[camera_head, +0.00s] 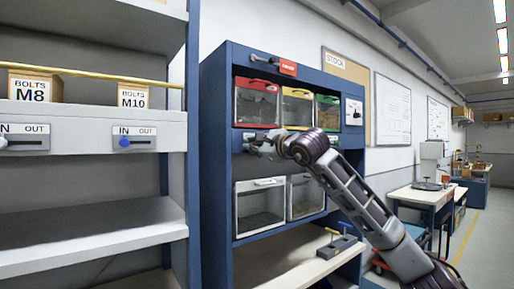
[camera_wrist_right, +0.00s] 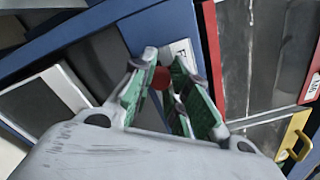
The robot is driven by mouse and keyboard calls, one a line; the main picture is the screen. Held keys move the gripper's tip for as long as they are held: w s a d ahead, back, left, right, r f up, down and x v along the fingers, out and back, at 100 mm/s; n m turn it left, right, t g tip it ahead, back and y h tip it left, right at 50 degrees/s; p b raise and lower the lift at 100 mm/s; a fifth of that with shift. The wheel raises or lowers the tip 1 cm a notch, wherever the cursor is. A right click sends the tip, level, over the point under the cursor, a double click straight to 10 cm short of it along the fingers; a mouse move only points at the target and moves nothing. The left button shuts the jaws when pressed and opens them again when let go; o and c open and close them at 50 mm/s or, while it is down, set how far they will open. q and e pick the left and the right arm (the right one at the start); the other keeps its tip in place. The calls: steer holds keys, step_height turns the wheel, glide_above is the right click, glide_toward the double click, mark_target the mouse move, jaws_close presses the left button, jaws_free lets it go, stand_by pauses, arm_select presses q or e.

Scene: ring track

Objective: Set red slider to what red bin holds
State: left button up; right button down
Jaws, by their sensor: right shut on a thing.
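The red bin (camera_head: 256,103) sits in the upper left of the blue cabinet, with a red frame and a see-through front. Its contents are too dim to make out. My right gripper (camera_head: 258,141) is just below the red bin and hides the slider there in the head view. In the right wrist view, the round red slider knob (camera_wrist_right: 161,78) sits between the fingers of my right gripper (camera_wrist_right: 160,88), which is shut on it. A white label behind it is mostly hidden. A red frame (camera_wrist_right: 212,60) shows beside the gripper. My left gripper is out of view.
A yellow bin (camera_head: 297,110) and a green bin (camera_head: 327,113) stand beside the red one. Clear-fronted white bins (camera_head: 260,207) are below. A grey shelf (camera_head: 90,115) with BOLTS boxes and IN/OUT sliders stands at left. Open floor (camera_head: 480,250) lies right.

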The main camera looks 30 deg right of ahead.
steer(key=c, duration=1.3)
jaws_free()
steer(key=shift+a+f, duration=0.1)
steer(key=shift+a, duration=0.15)
steer(key=shift+s+d, duration=0.2)
steer(key=shift+s, duration=1.75)
steer(key=shift+s+d, duration=0.15)
steer(key=shift+s, duration=1.85)
steer(key=shift+s+d, duration=0.2)
steer(key=shift+s, duration=1.75)
